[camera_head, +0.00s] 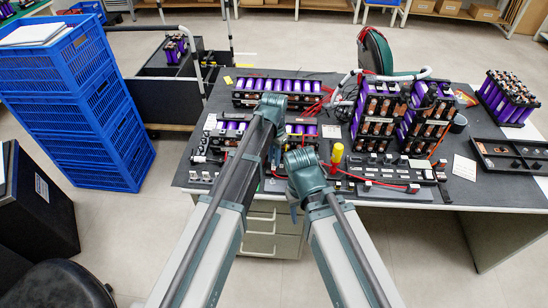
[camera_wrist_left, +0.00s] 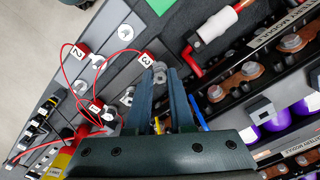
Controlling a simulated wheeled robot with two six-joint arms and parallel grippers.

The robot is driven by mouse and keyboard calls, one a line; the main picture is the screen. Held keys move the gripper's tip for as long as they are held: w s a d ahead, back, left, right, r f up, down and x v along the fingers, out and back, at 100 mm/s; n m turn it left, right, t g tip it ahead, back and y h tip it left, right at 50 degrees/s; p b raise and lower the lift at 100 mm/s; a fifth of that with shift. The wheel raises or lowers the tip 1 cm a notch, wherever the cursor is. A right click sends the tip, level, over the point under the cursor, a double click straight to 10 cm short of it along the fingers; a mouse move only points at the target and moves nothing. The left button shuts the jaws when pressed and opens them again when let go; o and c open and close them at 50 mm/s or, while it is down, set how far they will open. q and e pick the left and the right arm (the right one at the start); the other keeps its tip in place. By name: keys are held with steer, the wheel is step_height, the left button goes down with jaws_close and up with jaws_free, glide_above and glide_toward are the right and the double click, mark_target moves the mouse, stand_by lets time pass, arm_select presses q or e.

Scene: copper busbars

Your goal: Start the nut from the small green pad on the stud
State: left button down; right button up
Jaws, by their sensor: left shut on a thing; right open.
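My left gripper (camera_wrist_left: 161,72) is shut on a small grey metal nut (camera_wrist_left: 159,68) at its fingertips in the left wrist view. It is over a grey strip (camera_wrist_left: 110,50) with red tags numbered 1, 2 and 3. Round metal fittings (camera_wrist_left: 125,32) sit along this strip; I cannot tell which is the stud. The small green pad (camera_wrist_left: 160,5) shows partly at the top edge, and no nut shows on its visible part. In the head view my left gripper (camera_head: 275,165) is over the bench, largely hidden by its arm. My right gripper (camera_head: 296,210) is open, low near the bench's front edge.
Copper busbars with bolts (camera_wrist_left: 290,42) run along the right of the wrist view. Thin red wires (camera_wrist_left: 68,80) loop beside the tags. A yellow-handled tool (camera_head: 337,154) stands near the right arm. Purple battery modules (camera_head: 378,108) stand further back on the bench. Blue crates (camera_head: 75,110) are stacked at left.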

arm_select(q)
steer(key=c, duration=1.1)
jaws_free()
steer(key=n, duration=0.4)
steer(key=shift+n, duration=0.4)
steer(key=n, duration=0.5)
steer(key=shift+n, duration=0.3)
jaws_close()
